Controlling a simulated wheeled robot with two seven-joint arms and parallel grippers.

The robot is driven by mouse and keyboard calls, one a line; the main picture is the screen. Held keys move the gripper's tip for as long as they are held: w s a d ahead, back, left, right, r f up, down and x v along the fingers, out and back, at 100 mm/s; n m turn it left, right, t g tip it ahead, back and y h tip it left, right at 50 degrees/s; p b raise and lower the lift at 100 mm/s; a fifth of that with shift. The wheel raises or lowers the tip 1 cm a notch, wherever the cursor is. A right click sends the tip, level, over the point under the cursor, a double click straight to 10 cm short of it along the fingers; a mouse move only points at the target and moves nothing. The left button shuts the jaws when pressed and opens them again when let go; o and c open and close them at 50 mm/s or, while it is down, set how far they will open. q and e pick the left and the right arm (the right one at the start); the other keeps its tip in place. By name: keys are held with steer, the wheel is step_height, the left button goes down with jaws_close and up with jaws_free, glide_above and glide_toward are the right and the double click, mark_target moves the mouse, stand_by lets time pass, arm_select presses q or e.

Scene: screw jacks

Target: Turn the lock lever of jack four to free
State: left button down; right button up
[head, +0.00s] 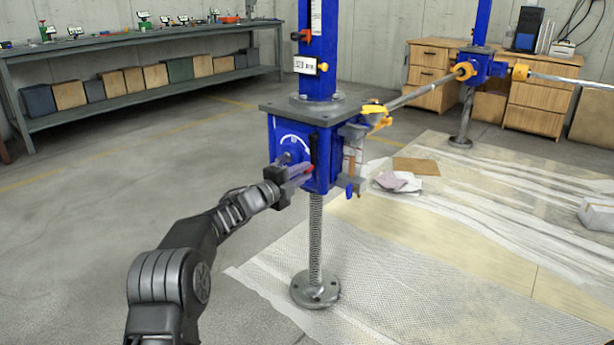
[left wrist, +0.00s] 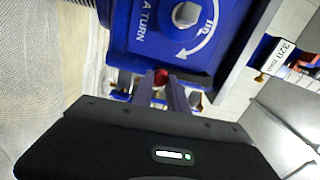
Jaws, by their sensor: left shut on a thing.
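A blue screw jack (head: 320,50) stands upright on a threaded spindle with a round foot, in the middle of the head view. Its gearbox (head: 284,137) has a white curved arrow and a hex stub; these also show in the left wrist view (left wrist: 150,35). A lever with a red end (head: 309,169) sits low on the gearbox face; its red end shows between my fingertips in the left wrist view (left wrist: 161,76). My left gripper (head: 298,174) is shut on this lever. The jack's number is not readable. My right gripper is not in view.
A grey shaft (head: 425,92) with orange couplings links this jack to a second blue jack (head: 482,65) at the back right. A long workbench (head: 150,38) runs along the back left. Plastic sheeting (head: 480,230) covers the floor at right. The floor at left is clear.

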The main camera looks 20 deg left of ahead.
arm_select(q)
steer(key=shift+w+a+f+m, duration=0.1)
steer(key=shift+a+f+m, duration=0.05)
steer(key=shift+a+m, duration=0.15)
steer(key=c, duration=1.3)
jaws_free()
steer(key=p+v, duration=0.1)
steer(key=v, duration=0.7)
steer(key=shift+w, duration=0.1)
